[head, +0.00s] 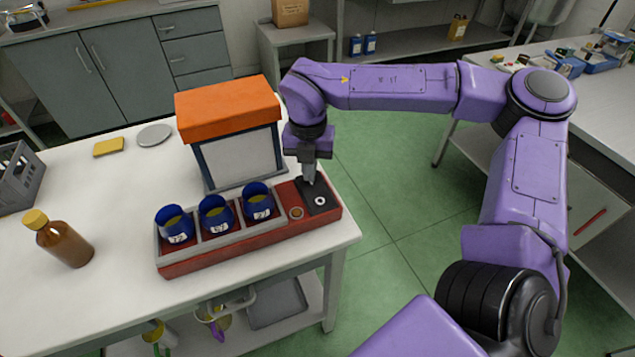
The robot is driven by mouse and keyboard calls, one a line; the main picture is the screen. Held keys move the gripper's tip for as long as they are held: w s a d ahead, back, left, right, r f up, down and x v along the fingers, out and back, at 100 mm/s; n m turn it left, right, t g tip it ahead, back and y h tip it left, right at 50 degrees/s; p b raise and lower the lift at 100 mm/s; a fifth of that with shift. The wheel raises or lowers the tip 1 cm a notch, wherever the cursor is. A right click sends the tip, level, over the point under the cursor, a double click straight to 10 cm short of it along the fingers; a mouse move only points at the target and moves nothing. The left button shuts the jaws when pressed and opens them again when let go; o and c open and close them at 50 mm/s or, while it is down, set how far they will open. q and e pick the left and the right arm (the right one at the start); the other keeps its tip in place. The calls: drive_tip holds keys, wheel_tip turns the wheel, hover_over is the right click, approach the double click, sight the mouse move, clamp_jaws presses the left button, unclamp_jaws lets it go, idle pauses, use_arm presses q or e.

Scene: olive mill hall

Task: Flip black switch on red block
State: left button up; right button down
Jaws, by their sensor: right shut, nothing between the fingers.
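The red block (245,248) lies along the near right part of the white table. Its left part carries several blue cups (216,214) in grey-framed slots. A black switch plate (318,200) with a small white round mark sits at its right end. A small round brass-coloured knob (296,213) is beside it. My right gripper (309,182) points down, shut and empty, with its fingertips at the far edge of the black switch. I cannot tell whether they touch it. The switch's exact position is partly hidden by the fingers. My left gripper is out of view.
An orange-topped box (228,110) stands right behind the red block, close to my right gripper. A brown bottle (60,240), grey crate (18,177), yellow sponge (108,147) and grey disc (154,135) are on the white table (115,285). The table's right edge is close to the block.

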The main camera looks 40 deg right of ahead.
drive_tip(key=shift+f, duration=0.4)
wheel_tip(320, 180, up, 7)
drive_tip(key=p, duration=0.5)
drive_tip(key=shift+r+p, duration=0.15)
drive_tip(key=shift+p, duration=0.2)
idle(0.3)
